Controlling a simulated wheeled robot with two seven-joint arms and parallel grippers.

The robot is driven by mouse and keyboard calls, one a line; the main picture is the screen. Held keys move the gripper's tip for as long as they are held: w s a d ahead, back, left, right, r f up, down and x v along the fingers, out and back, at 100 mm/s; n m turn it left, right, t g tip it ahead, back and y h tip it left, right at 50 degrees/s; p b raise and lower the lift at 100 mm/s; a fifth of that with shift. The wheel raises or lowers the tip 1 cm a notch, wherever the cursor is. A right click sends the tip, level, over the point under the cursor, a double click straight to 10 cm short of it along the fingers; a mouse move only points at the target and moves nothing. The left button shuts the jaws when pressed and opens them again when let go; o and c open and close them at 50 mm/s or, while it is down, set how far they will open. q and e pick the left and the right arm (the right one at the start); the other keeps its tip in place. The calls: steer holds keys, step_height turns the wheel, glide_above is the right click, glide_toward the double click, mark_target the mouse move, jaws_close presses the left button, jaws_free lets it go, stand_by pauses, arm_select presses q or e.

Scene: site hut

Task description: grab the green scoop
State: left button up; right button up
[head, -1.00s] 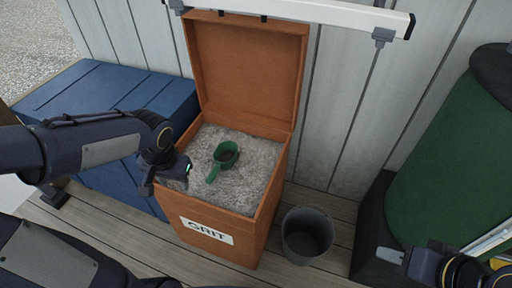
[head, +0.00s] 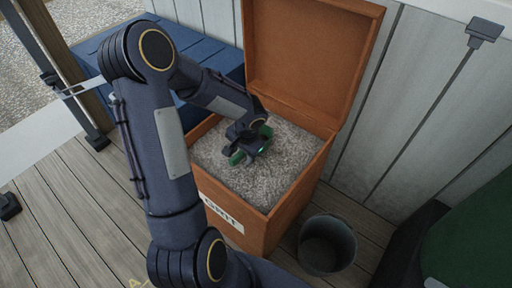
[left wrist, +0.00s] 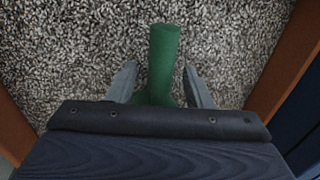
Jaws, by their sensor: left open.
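The green scoop (head: 238,157) lies on the grit inside the open orange grit box (head: 262,219). My left gripper (head: 245,155) is down in the box over the scoop and hides much of it in the head view. In the left wrist view, the scoop's green handle (left wrist: 163,62) runs between the two fingers of my left gripper (left wrist: 160,85). The fingers are apart, one on each side of the handle, with a gap showing beside it. The scoop's cup is mostly hidden. My right gripper is not in view.
The box's lid (head: 308,62) stands open at the back. A dark bucket (head: 327,246) stands on the plank floor to the right of the box. A blue chest (head: 213,57) is behind left, and a green barrel (head: 475,240) is at the right edge.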

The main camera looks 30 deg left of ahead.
arm_select(q)
steer(key=shift+a+f, duration=0.1)
steer(key=shift+f, duration=0.3)
jaws_close()
steer(key=shift+r, duration=0.2)
